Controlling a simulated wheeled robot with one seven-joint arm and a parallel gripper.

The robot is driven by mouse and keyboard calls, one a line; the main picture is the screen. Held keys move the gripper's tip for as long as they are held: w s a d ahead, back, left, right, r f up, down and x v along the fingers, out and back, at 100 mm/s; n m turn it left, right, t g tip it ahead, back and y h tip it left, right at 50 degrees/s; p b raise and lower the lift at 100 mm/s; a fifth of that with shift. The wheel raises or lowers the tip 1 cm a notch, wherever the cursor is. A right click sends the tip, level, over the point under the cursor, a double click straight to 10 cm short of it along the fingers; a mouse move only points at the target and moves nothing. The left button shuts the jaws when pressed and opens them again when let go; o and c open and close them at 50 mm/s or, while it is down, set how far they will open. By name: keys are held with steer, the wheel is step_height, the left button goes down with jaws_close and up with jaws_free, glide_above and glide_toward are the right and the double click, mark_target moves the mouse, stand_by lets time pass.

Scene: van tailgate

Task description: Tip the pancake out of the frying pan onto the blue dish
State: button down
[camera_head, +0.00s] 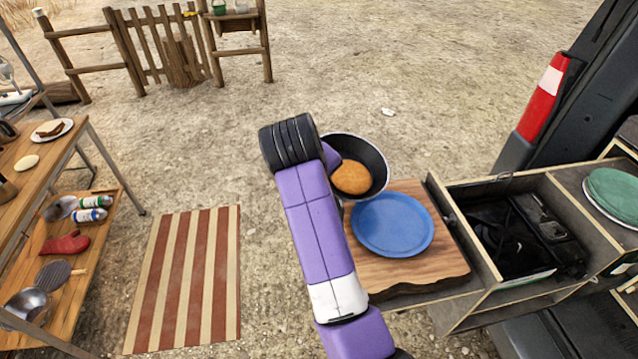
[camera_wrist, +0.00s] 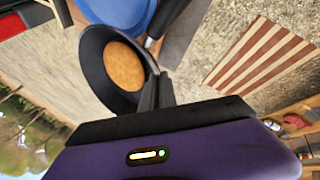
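The black frying pan (camera_head: 373,156) is held in the air just behind the blue dish, its open side turned toward the head camera. The brown round pancake (camera_head: 351,177) lies inside it near its lower edge. In the wrist view the pan (camera_wrist: 95,60) is tilted, with the pancake (camera_wrist: 124,66) in it. The blue dish (camera_head: 393,224) lies flat and empty on a wooden board, right of my purple arm. Part of the dish shows at the top of the wrist view (camera_wrist: 118,10).
A green plate (camera_head: 615,192) is farther right. A wooden shelf table (camera_head: 60,165) stands at left, with a striped mat (camera_head: 185,280) on the ground.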

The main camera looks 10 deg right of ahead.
steer(key=shift+s+d+f+m+t+y, duration=0.1)
steer(key=shift+s+d+m+t+y, duration=0.15)
steer(key=shift+t+y, duration=0.5)
steer(key=shift+s+d+m+t+y+b, duration=0.15)
steer(key=shift+s+m+t+y+b, duration=0.15)
steer(key=shift+t+b, duration=0.45)
steer(key=shift+d+b, duration=0.1)
steer(key=shift+b, duration=0.5)
steer(key=shift+s+d+r+m+t+y+b, duration=0.3)
steer(key=shift+s+t+y+b, duration=0.35)
steer(key=shift+b, duration=1.95)
steer(key=shift+s+d+r+m+t+y+b, duration=0.3)
steer(key=shift+t+b, duration=0.65)
steer(key=shift+b, duration=1.65)
steer(key=shift+s+d+r+m+t+y+b, duration=0.15)
steer(key=shift+s+d+m+t+y+b, duration=0.5)
steer(key=shift+b, duration=1.95)
steer(key=shift+w+a+r+t+b, duration=0.25)
steer(key=shift+t+b, duration=0.6)
steer(key=shift+b, duration=0.7)
steer(key=shift+w+a+r+t+y+b, duration=0.1)
steer(key=shift+w+r+t+y+b, duration=0.1)
steer(key=shift+r+t+b, duration=0.15)
steer(key=shift+w+a+r+t+y+b, duration=0.1)
steer(key=shift+r+t+y+b, duration=0.1)
steer(key=shift+b, duration=0.25)
steer(key=shift+r+m, duration=0.15)
steer(key=shift+m, duration=0.15)
